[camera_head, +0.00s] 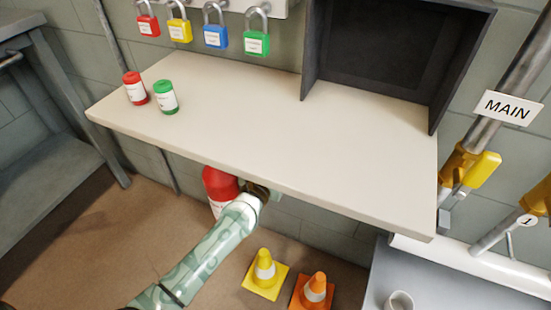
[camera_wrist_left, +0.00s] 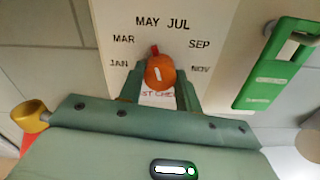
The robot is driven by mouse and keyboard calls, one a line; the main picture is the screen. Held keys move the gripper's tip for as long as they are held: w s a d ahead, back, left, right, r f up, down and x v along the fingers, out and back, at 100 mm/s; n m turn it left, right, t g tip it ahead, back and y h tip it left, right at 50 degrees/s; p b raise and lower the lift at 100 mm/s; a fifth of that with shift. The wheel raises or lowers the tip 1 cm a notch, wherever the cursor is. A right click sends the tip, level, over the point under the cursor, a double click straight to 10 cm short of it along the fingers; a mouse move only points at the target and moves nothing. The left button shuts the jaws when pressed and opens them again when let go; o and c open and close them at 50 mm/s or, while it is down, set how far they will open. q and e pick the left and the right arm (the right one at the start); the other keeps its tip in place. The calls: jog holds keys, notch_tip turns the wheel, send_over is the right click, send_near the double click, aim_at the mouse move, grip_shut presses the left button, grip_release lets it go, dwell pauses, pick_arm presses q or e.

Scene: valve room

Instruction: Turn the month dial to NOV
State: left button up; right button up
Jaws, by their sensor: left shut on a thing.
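In the left wrist view an orange month dial (camera_wrist_left: 160,70) sits on a cream panel (camera_wrist_left: 115,60). The labels JAN, MAR, MAY, JUL, SEP and NOV are arranged in an arc around it, with NOV (camera_wrist_left: 200,69) at the right. The dial's red pointer (camera_wrist_left: 155,49) points up and slightly left, toward MAY. My left gripper (camera_wrist_left: 159,88) is shut on the dial, one finger on each side. In the head view my left gripper (camera_head: 260,191) is at the shelf's front edge, its tips partly hidden; the dial is not visible there. My right gripper is not in view.
A cream shelf (camera_head: 280,135) overhangs my left gripper. A red cylinder (camera_head: 219,184) is close beside it. Traffic cones (camera_head: 264,268) stand on the floor below. In the wrist view a green holder (camera_wrist_left: 275,65) is at the panel's right.

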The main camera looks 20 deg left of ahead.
pick_arm(q)
jog(key=shift+s+f+m+p, duration=0.1)
jog(key=shift+m+p, duration=1.4)
jog(key=shift+m, duration=4)
jog(key=shift+f+m+p, duration=0.1)
jog(key=shift+m+p, duration=1.35)
jog(key=shift+m, duration=4.05)
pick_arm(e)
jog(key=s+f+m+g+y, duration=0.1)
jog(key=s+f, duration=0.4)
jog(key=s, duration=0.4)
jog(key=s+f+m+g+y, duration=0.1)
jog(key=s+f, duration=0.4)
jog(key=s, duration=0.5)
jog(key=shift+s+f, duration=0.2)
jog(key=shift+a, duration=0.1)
pick_arm(q)
jog(key=o, duration=1)
jog(key=shift+r, duration=0.1)
